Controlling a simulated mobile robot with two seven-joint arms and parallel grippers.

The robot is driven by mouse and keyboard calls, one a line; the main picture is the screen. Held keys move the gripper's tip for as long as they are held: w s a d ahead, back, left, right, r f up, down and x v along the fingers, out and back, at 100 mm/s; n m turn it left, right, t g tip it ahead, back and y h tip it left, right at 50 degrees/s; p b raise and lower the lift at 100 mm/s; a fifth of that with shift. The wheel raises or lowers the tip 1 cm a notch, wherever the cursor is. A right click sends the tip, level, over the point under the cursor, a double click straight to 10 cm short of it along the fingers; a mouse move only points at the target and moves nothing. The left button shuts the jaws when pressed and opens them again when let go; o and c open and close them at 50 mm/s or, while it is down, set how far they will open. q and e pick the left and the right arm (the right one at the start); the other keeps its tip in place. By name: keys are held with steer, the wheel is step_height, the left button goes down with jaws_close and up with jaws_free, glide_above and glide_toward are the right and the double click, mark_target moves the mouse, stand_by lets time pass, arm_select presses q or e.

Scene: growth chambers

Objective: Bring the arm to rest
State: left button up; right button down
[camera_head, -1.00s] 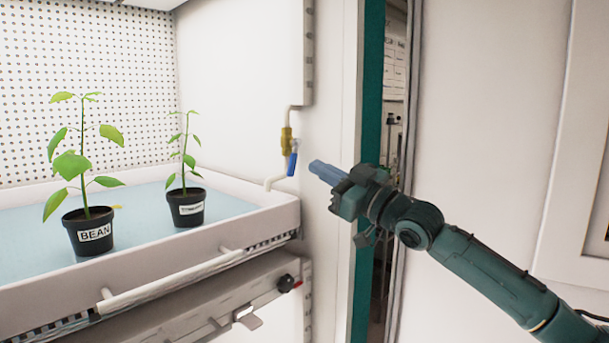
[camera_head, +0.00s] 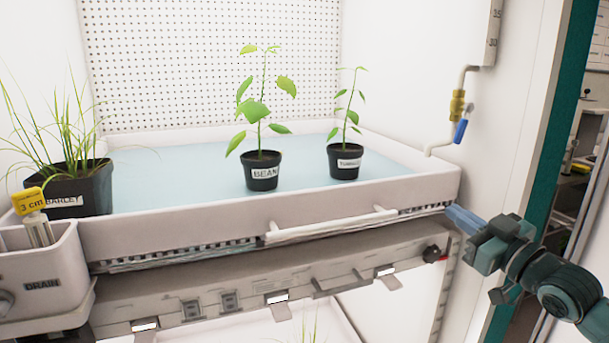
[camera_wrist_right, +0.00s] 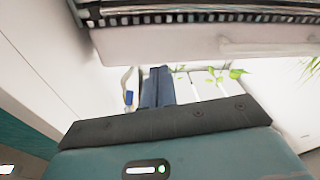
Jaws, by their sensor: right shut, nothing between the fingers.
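My right gripper (camera_head: 465,219) is at the right in the head view, with its blue fingers shut and empty. The fingertips lie just in front of the right front corner of the white tray (camera_head: 420,190); I cannot tell whether they touch it. In the right wrist view the shut fingers (camera_wrist_right: 157,88) point toward the chamber wall, with the tray edge above them in the picture. My left gripper is in neither view.
The tray holds a bean pot (camera_head: 262,171), a second labelled pot (camera_head: 345,162) and a barley pot (camera_head: 75,188). A pipe valve with a blue handle (camera_head: 460,131) is on the right wall. A drain box (camera_head: 45,270) with a yellow 3 cm tag (camera_head: 28,201) is at left.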

steer(key=s+a+f+m+g+h, duration=0.1)
steer(key=s+a+f, duration=0.2)
steer(key=f, duration=0.5)
steer(key=s+a+f+g, duration=0.1)
steer(key=s+a+f, duration=0.2)
steer(key=f, duration=0.5)
steer(key=s+a+f+m+g+h, duration=0.1)
steer(key=s+a+f+g, duration=0.2)
steer(key=f, duration=0.5)
steer(key=s+a+f+m+g+h, duration=0.1)
steer(key=s+a+f, duration=0.2)
steer(key=s+f, duration=0.3)
steer(key=s+a+f+m+g+h+p, duration=0.1)
steer(key=s+a+f, duration=0.2)
steer(key=s+f, duration=0.4)
steer(key=s, duration=0.4)
steer(key=shift+s, duration=0.3)
steer(key=shift+f, duration=0.1)
